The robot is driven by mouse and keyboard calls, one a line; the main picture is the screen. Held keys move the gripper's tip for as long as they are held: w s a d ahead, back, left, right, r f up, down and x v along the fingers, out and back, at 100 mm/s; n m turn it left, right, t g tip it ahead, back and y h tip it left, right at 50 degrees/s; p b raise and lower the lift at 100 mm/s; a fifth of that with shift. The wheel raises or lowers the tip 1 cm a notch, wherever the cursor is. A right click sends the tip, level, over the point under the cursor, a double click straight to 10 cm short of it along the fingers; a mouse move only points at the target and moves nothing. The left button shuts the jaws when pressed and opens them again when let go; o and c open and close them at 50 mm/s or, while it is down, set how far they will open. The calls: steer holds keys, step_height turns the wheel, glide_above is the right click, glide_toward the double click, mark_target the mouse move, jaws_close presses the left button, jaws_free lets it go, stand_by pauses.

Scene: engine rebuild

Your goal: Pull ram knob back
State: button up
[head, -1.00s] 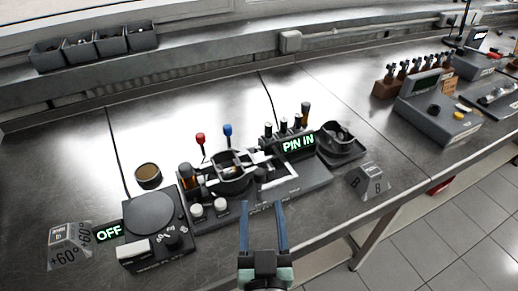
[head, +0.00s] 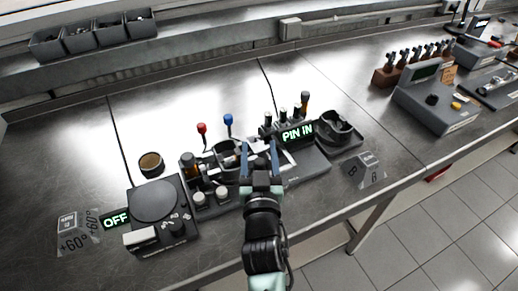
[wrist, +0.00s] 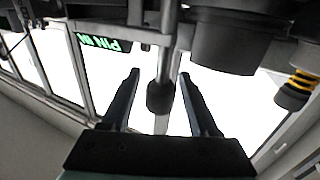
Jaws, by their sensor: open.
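The press fixture stands on the grey bench, with a lit "PIN IN" display (head: 298,133) at its right part. In the wrist view, a dark ram knob (wrist: 160,97) sits on the end of a light metal rod. My gripper (head: 259,147) is over the front of the fixture. In the wrist view it (wrist: 159,78) is open, with one finger on each side of the knob and rod and visible gaps between. In the head view my gripper and arm hide the knob.
A red-topped lever (head: 202,128) and a blue-topped lever (head: 228,119) rise behind the fixture. A heater plate (head: 154,200) with an "OFF" display (head: 116,219) stands at left. A dark cup holder (head: 338,132) stands at right.

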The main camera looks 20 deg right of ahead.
jaws_close()
stand_by(0.3)
stand_by(1.1)
